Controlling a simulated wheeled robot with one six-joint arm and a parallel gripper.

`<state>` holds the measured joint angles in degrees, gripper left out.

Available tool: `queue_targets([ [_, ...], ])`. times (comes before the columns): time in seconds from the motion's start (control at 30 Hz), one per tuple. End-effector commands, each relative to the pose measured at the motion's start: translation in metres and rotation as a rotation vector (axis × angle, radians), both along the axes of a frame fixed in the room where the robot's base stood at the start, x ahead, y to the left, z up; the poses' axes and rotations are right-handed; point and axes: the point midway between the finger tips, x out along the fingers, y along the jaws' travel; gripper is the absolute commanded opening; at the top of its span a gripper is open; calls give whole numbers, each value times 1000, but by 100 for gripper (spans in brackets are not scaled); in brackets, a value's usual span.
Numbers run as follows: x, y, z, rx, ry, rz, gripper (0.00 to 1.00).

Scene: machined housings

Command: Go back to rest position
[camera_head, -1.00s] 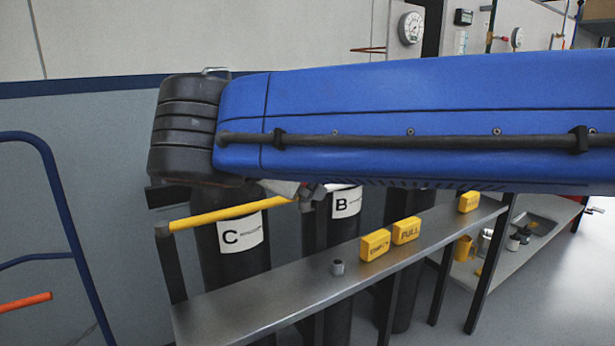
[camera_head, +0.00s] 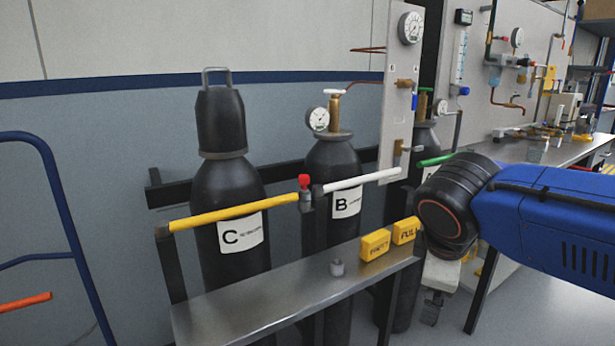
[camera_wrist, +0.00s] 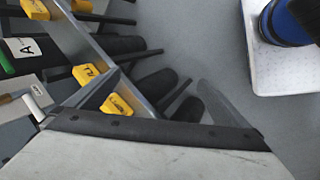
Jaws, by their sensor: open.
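My gripper (camera_head: 434,300) hangs below my black wrist joint at the right of centre in the head view. It is small and partly hidden there, with its jaws open and nothing seen between them. It is in front of the metal shelf (camera_head: 250,315), right of the yellow FULL block (camera_head: 405,231). The wrist view looks down past a pale housing with a black edge. It shows the FULL block (camera_wrist: 90,75) and the EMPTY block (camera_wrist: 117,104) on the shelf.
Gas cylinders C (camera_head: 228,190) and B (camera_head: 333,160) stand behind the shelf. A red-capped valve (camera_head: 305,188) sits between the yellow and white bars. A blue rail (camera_head: 70,225) is at left. Floor is clear at lower right.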

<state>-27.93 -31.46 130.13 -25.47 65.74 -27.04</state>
Motion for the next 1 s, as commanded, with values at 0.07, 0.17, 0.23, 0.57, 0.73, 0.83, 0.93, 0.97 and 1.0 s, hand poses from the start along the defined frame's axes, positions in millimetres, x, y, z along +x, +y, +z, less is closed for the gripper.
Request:
queue_targets([
  [0.07, -13, -14, -13, 75, -3, -110, 100],
  [0.17, -28, -26, -29, 171, -7, -245, 100],
  [0.23, -38, -33, -40, 240, -12, -341, 100],
  [0.57, -78, -51, -85, 537, -59, -777, 100],
  [0.73, -88, -53, -97, 627, -78, -908, 100],
  [0.83, -90, -53, -100, 649, -82, -938, 100],
  [0.93, -91, -53, -101, 655, -84, -948, 100],
  [0.97, -91, -53, -101, 655, -83, -947, 100],
  [1.0, -91, -53, -101, 655, -83, -947, 100],
])
